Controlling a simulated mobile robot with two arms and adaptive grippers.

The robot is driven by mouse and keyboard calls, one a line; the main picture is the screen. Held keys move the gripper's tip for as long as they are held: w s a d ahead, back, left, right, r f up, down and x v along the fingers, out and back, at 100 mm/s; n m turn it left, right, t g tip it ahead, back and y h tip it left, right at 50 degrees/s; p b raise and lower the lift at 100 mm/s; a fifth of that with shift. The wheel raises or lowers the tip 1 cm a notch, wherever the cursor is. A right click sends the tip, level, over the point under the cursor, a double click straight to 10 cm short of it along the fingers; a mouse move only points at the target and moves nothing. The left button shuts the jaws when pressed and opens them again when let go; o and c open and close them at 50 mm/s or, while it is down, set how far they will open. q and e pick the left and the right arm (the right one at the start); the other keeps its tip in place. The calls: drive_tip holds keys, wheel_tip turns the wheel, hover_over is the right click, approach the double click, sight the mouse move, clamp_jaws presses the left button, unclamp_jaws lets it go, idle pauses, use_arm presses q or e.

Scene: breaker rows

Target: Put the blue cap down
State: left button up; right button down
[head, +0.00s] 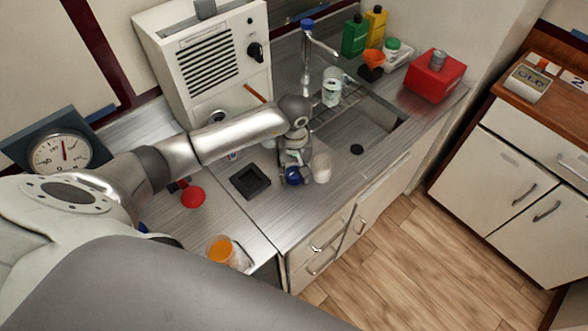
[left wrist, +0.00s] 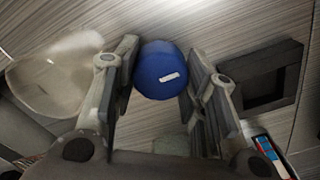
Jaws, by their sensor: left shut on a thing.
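The blue cap (head: 293,176) is between the fingers of my left gripper (head: 294,172), over the metal counter. In the left wrist view the blue cap (left wrist: 160,72) shows a small white mark on its face, with a finger of the left gripper (left wrist: 158,98) on each side of it. I cannot tell whether the cap touches the counter. A whitish translucent cup (head: 321,167) stands just right of the gripper. My right gripper is not in view.
A black square tray (head: 250,181) lies left of the gripper on the counter (head: 285,225). The sink (head: 362,135) is behind and to the right. A red round thing (head: 193,197) and an orange-filled cup (head: 221,248) are at the left. The counter's front strip is clear.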

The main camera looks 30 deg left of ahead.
sight(294, 172)
use_arm(q)
drive_tip(key=shift+f, duration=0.2)
drive_tip(key=o, duration=0.7)
drive_tip(key=shift+r, duration=0.1)
drive_tip(key=shift+r, duration=0.55)
wheel_tip(294, 172, up, 11)
drive_tip(key=b, duration=0.4)
drive_tip(key=shift+r, duration=0.1)
